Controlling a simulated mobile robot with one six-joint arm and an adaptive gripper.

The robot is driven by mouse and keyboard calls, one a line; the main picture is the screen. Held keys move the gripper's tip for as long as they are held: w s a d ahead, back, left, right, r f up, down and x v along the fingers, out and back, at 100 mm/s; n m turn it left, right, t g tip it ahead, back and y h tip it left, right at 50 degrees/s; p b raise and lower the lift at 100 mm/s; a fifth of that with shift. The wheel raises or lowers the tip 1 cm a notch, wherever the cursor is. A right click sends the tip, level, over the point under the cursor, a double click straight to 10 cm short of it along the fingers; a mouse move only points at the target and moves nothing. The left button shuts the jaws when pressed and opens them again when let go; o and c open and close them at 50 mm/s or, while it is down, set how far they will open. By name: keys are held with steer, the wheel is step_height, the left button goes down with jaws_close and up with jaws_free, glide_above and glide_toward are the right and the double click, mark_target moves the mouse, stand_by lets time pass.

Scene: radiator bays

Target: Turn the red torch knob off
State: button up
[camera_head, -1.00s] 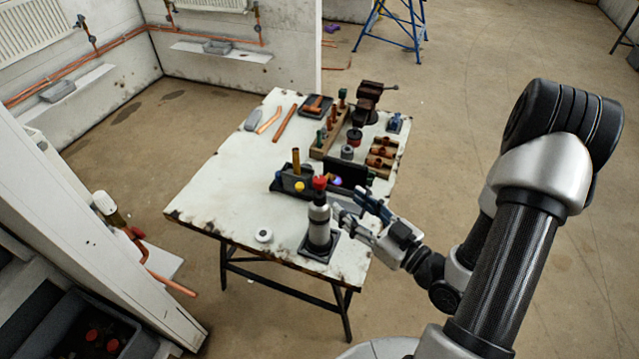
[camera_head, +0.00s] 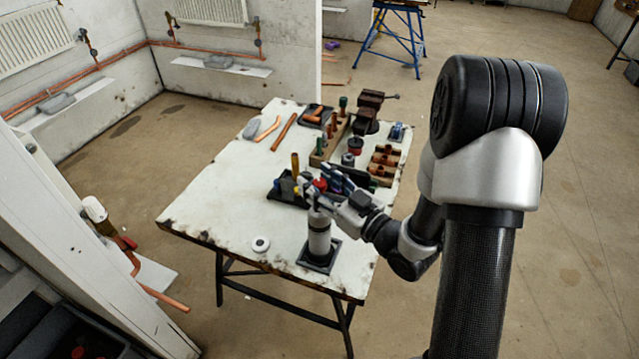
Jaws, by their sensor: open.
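The torch (camera_head: 319,238) is a grey cylinder standing upright on a dark square base near the front right corner of the worktable. Its red knob (camera_head: 320,184) is at the top and is partly hidden by my gripper. My gripper (camera_head: 313,190) is open and comes in from the right at the height of the knob, with its fingers around or just beside it. I cannot tell whether the fingers touch the knob.
The white worktable (camera_head: 220,205) holds a dark tray (camera_head: 282,188) behind the torch, a white roll (camera_head: 261,245) to its left, and copper pipes, fittings and a vise (camera_head: 368,107) farther back. The table's left part is mostly clear.

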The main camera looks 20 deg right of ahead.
steer(key=c, duration=1.1)
